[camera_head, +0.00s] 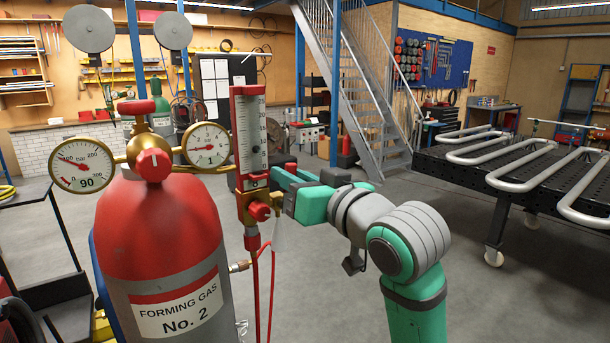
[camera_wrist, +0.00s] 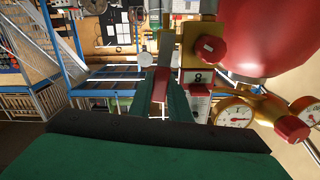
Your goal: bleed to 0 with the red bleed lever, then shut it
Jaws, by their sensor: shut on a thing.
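A red cylinder (camera_head: 160,235) labelled FORMING GAS No. 2 carries a brass regulator with a red knob (camera_head: 153,164). Its left gauge (camera_head: 83,165) is marked up to 300 and shows the figure 90, needle at upper left. The right gauge (camera_head: 206,145) is smaller. A red-framed flowmeter (camera_head: 247,135) with a scale stands right of it, with a red knob (camera_head: 259,212) low down. My gripper (camera_head: 276,182) is beside its lower block. In the wrist view its fingers (camera_wrist: 165,97) are shut on a red lever (camera_wrist: 161,83).
A red hose (camera_head: 271,290) hangs below the flowmeter. A dark table (camera_head: 500,180) with bent metal coils (camera_head: 520,165) stands at right. Metal stairs (camera_head: 350,90) rise behind. The grey floor between is open. A dark cart (camera_head: 50,300) stands at lower left.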

